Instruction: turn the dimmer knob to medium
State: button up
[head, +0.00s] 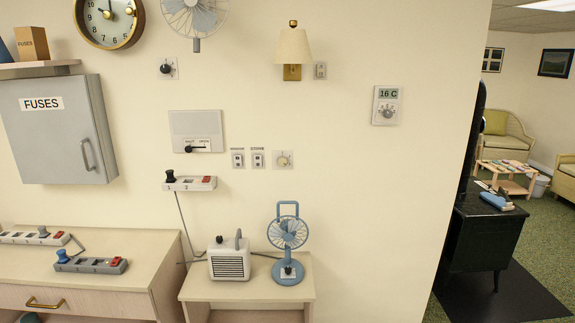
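A small round cream knob (284,159) sits on a square wall plate, to the right of two small switch plates. It looks like a dimmer, but its marks and setting are too small to read. A black knob (166,68) is on another wall plate higher up on the left, below the wall fan. I cannot tell from any label which of the two is the dimmer. My gripper is not in view.
A thermostat (387,105) reading 16 C hangs on the right. A wall lamp (293,50) is above the cream knob. A heater (229,260) and blue fan (287,247) stand on the small table (200,291) below. The wall around the cream knob is clear.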

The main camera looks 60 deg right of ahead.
aim_at(283, 161)
jog(key=i, duration=0.95)
jog(key=u, duration=0.05)
